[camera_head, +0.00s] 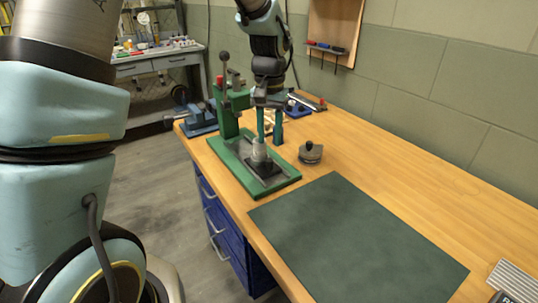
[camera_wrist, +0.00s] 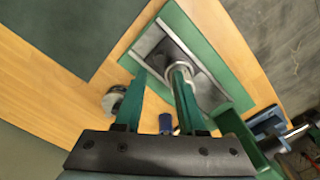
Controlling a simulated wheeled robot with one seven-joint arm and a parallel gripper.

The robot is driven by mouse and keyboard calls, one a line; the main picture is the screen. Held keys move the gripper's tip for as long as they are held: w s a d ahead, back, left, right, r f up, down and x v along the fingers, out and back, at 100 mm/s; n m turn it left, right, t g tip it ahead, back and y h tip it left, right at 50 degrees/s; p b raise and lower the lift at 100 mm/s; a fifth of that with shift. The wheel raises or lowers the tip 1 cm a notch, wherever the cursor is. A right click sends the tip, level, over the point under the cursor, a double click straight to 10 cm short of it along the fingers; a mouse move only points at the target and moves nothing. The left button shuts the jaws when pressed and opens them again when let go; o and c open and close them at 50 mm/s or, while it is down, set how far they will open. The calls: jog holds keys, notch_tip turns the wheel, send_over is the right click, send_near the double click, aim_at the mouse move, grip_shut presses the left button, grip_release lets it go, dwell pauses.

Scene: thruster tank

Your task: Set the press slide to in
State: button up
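The green press (camera_head: 232,105) stands on the wooden bench, with a lever topped by a dark ball. On its green base lies a dark slide plate (camera_head: 266,170) carrying a round grey metal piece (camera_head: 260,150). The slide plate also shows in the wrist view (camera_wrist: 207,91), between pale rails. My gripper (camera_head: 269,141) points down over the base with its two teal fingers apart and nothing between them. In the wrist view my gripper (camera_wrist: 160,72) has one finger overlapping the round grey piece (camera_wrist: 181,68); I cannot tell if they touch. That finger hides part of the slide.
A dark round object with a knob (camera_head: 311,152) stands on the bench right of the press base. A dark green mat (camera_head: 358,240) lies clear in front. Blue tools (camera_head: 197,119) stand behind the press. A wall borders the bench on the right.

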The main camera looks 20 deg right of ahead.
aim_at(270, 159)
notch_tip(270, 159, down, 7)
jog(key=shift+f+p, duration=0.1)
jog(key=shift+p, duration=0.6)
jog(key=shift+c, duration=0.3)
grip_shut()
dwell(0.7)
